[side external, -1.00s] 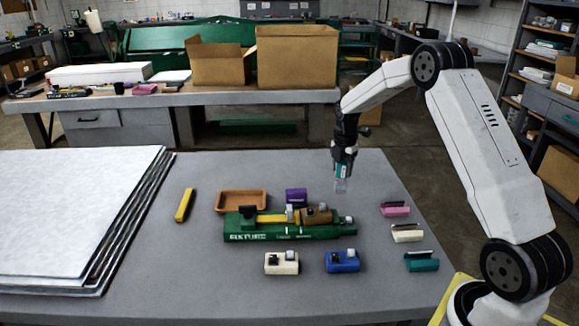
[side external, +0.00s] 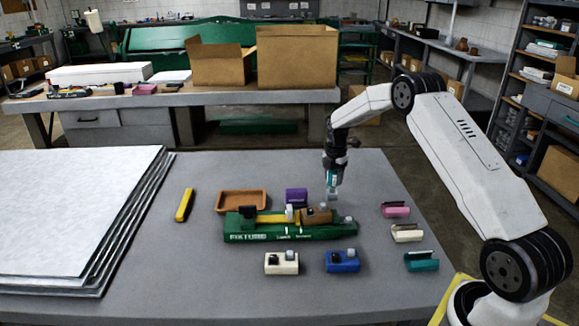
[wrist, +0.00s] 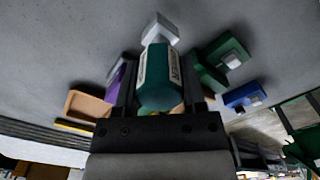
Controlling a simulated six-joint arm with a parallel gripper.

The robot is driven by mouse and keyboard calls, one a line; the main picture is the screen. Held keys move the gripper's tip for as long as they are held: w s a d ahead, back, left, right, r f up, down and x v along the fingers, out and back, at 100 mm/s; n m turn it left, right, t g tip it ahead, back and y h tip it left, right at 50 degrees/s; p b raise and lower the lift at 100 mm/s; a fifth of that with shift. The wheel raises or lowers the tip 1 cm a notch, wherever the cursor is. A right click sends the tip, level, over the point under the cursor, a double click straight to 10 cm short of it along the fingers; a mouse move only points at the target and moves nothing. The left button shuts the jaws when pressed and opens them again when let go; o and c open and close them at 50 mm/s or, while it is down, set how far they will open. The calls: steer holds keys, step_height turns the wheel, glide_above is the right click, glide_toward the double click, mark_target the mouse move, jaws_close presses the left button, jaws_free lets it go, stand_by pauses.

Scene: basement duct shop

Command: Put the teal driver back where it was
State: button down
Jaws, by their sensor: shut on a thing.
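My gripper (side external: 332,172) is shut on the teal driver (wrist: 158,85), a teal cylinder with a pale label and a grey block-shaped end (wrist: 160,28). In the side view the driver (side external: 331,184) hangs upright, grey end down, above or just behind the right part of the green fixture (side external: 270,235). I cannot tell whether it touches anything. The fixture carries a yellow bar (side external: 271,218) and a brown piece (side external: 317,215). An open teal holder (side external: 421,261) sits empty at the table's right, below a cream holder (side external: 407,232) and a pink holder (side external: 395,210).
A purple block (side external: 296,196) and a tan tray (side external: 241,202) sit behind the fixture. A white block (side external: 281,263) and a blue block (side external: 342,261) sit in front. A yellow piece (side external: 185,205) lies left, near stacked sheets (side external: 75,210). The table's front is clear.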

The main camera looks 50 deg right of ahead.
steer(key=shift+f, duration=1.2)
steer(key=shift+f, duration=0.15)
steer(key=shift+c, duration=0.8)
jaws_free()
step_height(320, 180, up, 12)
steer(key=shift+r, duration=0.15)
